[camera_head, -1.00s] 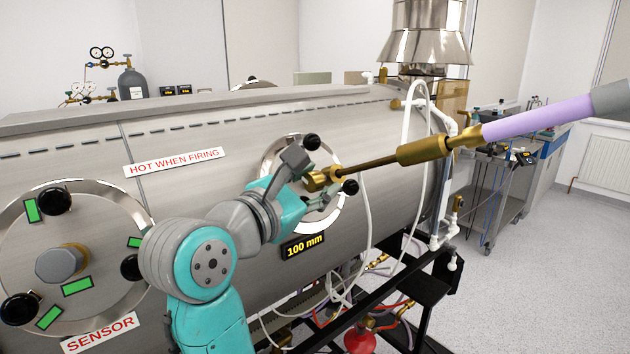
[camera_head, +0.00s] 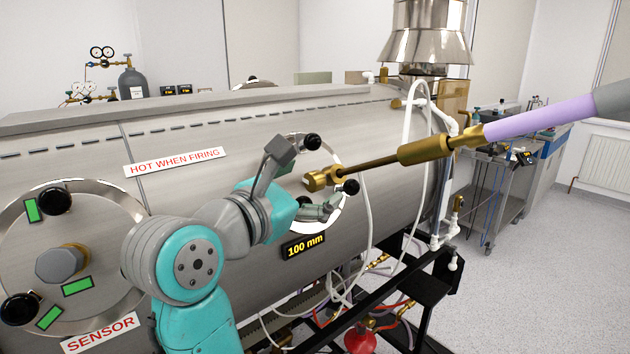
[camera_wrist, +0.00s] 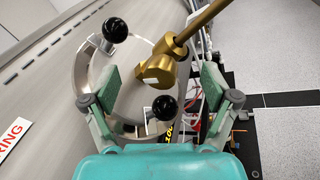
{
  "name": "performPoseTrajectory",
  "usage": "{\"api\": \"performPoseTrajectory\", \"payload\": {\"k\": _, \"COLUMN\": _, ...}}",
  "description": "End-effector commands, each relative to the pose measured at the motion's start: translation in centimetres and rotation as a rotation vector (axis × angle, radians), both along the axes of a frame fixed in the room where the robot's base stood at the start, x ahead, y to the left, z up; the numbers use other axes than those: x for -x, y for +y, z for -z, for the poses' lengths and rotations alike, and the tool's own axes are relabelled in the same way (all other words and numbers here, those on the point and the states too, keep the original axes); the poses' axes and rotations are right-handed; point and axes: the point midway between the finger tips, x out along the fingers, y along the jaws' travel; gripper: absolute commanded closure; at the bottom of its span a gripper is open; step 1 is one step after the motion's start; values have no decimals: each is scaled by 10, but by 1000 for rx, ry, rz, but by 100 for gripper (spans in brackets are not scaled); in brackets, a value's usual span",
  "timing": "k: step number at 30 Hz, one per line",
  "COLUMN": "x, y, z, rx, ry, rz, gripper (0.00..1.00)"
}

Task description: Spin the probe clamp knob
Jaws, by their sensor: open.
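A brass probe (camera_head: 370,166) runs at a slant to the round port (camera_head: 335,217) on the steel chamber. A brass clamp fitting (camera_head: 322,179) is at its lower end; in the wrist view this fitting (camera_wrist: 156,70) has a rounded end facing me. I cannot tell for sure which part is the clamp knob. Black ball knobs (camera_head: 312,142) and (camera_head: 350,187) sit on the port's rim. My gripper (camera_head: 306,178) is open and empty. In the wrist view its fingers (camera_wrist: 160,90) stand wide on either side of the fitting, apart from it.
A "100 mm" display (camera_head: 304,246) is below the port. A second flange with black knobs (camera_head: 55,201) and a "SENSOR" label (camera_head: 100,333) is at left. A white hose (camera_head: 364,215) hangs close right of the port. Open floor (camera_head: 540,270) lies at right.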

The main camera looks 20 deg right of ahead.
Motion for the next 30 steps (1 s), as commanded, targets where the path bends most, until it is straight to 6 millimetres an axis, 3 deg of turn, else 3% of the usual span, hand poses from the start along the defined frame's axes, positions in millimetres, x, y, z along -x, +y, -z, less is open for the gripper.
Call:
{"api": "performPoseTrajectory", "payload": {"k": 18, "x": 24, "y": 34, "z": -1, "rx": -1, "ry": 1, "rz": 0, "gripper": 14}}
{"api": "performPoseTrajectory", "payload": {"k": 30, "x": 27, "y": 37, "z": -1, "rx": -1, "ry": 1, "rz": 1, "gripper": 14}}
